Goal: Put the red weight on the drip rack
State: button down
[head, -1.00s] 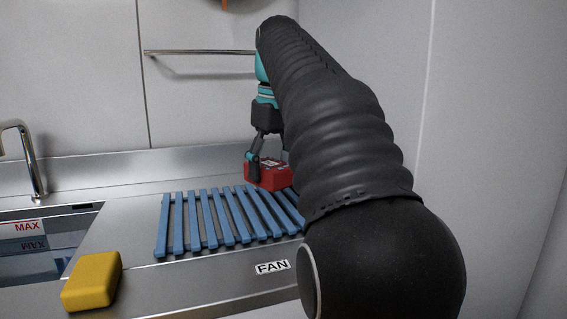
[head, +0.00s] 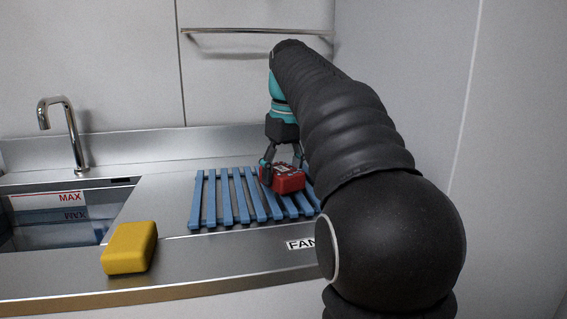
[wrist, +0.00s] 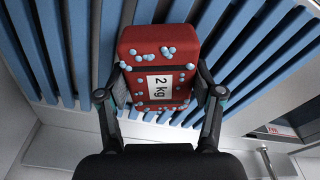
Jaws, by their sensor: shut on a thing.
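The red weight (head: 287,179) is a block with a white "2 kg" label. In the wrist view the red weight (wrist: 158,77) sits between both fingers, with several pale blue droplets on it. My gripper (head: 283,170) is shut on it from both sides. The drip rack (head: 238,197) is a set of blue slats on the steel counter. The weight is over the right part of the rack; I cannot tell whether it touches the slats. My arm hides the rack's right end.
A yellow block (head: 130,247) stands on the counter's front left, beside a sink (head: 60,222) with a water line marked MAX. A tap (head: 66,130) rises behind the sink. A rail (head: 250,31) runs along the back wall. A FAN label (head: 300,244) is on the front edge.

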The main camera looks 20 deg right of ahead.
aim_at(287, 171)
jog(key=shift+f, duration=0.1)
jog(key=shift+f, duration=0.1)
dwell(0.3)
jog(key=shift+c, duration=0.9)
grip_release()
jog(key=shift+f, duration=0.15)
notch_tip(287, 171, up, 12)
jog(key=s+p, duration=0.1)
jog(key=p, duration=0.1)
jog(key=shift+s+d, duration=0.15)
jog(key=shift+s, duration=0.1)
